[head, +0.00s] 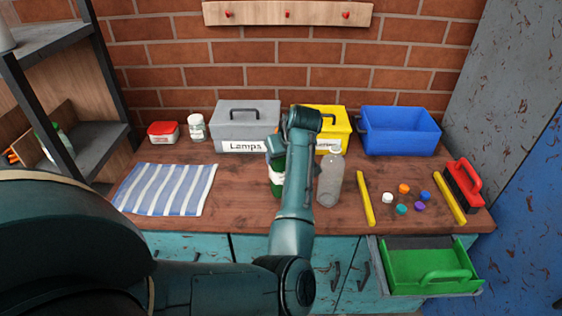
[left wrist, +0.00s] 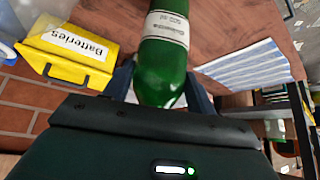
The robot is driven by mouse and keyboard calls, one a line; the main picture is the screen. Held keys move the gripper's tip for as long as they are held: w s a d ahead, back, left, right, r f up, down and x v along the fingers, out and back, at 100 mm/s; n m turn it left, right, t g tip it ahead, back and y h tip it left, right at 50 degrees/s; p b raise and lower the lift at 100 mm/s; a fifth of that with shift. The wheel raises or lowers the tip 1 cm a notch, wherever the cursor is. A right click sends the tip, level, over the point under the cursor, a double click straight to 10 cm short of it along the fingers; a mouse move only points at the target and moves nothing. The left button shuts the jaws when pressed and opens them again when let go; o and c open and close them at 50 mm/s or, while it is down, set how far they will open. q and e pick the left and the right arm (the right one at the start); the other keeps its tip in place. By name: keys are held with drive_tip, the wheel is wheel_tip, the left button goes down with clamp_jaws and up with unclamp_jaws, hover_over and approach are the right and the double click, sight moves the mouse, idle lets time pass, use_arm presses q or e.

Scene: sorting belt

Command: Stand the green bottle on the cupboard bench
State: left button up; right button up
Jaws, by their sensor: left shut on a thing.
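The green bottle (head: 277,187) with a white label is upright at the middle of the wooden bench (head: 240,215), partly hidden behind my left arm. I cannot tell whether its base touches the bench top. My left gripper (head: 275,148) is shut on the bottle's upper part. In the left wrist view the green bottle (left wrist: 163,65) lies between the two dark fingers, its label facing the camera. My right gripper is not in view.
A clear grey bottle (head: 330,180) stands just right of the green one. Behind are a grey Lamps box (head: 247,120), a yellow Batteries box (left wrist: 70,52) and a blue bin (head: 400,130). A striped cloth (head: 166,189) lies left; yellow bars and coloured caps lie right.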

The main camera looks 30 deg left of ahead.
use_arm(q)
drive_tip(key=shift+f, duration=1.5)
drive_tip(key=o, duration=1.5)
drive_tip(key=shift+f, duration=0.1)
